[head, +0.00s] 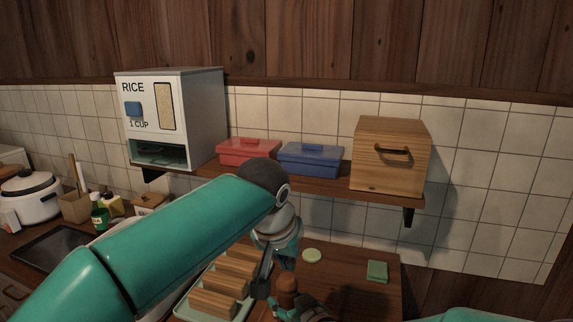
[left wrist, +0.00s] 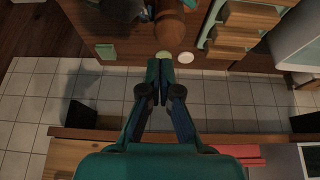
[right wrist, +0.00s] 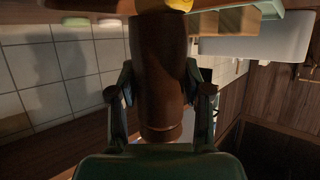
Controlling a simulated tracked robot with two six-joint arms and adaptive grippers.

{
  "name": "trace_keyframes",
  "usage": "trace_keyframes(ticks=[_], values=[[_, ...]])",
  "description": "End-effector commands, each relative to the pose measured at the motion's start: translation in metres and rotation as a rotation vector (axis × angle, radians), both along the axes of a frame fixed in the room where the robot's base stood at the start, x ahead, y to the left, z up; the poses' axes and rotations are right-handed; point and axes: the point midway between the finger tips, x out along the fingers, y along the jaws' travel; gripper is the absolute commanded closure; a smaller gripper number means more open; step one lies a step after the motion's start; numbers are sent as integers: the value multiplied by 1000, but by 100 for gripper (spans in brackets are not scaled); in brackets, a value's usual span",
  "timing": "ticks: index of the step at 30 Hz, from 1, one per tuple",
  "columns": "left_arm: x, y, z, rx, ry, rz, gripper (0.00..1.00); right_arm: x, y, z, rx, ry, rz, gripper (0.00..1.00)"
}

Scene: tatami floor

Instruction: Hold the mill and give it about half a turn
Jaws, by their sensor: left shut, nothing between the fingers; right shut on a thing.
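The mill is a brown wooden cylinder (right wrist: 160,75). In the right wrist view it stands between the fingers of my right gripper (right wrist: 160,68), which is shut on its body. The mill also shows in the head view (head: 287,284), low in the middle over the wooden counter, and in the left wrist view (left wrist: 169,25) beyond the fingertips. My left gripper (left wrist: 160,64) is shut and empty, its tips close to the mill. In the head view my left gripper (head: 263,284) is just left of the mill and partly hidden; my right gripper (head: 308,312) is at the bottom edge.
A green tray (head: 185,311) with several wooden blocks lies left of the mill. A pale green disc (head: 312,255) and a green sponge (head: 377,272) lie behind it. A shelf (head: 335,190) above carries a rice dispenser (head: 200,110), red and blue boxes and a wooden box.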

Motion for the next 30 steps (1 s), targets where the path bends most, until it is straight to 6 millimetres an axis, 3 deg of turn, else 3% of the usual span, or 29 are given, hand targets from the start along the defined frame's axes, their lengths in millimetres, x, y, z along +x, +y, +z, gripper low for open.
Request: trace_keyframes(ticks=[16,30], values=[[-2,1,-58,1,2,0,100,-1,0,-3,-2,6,1,91],[-2,0,-66,0,0,1,100,-1,0,-3,-2,6,1,91]])
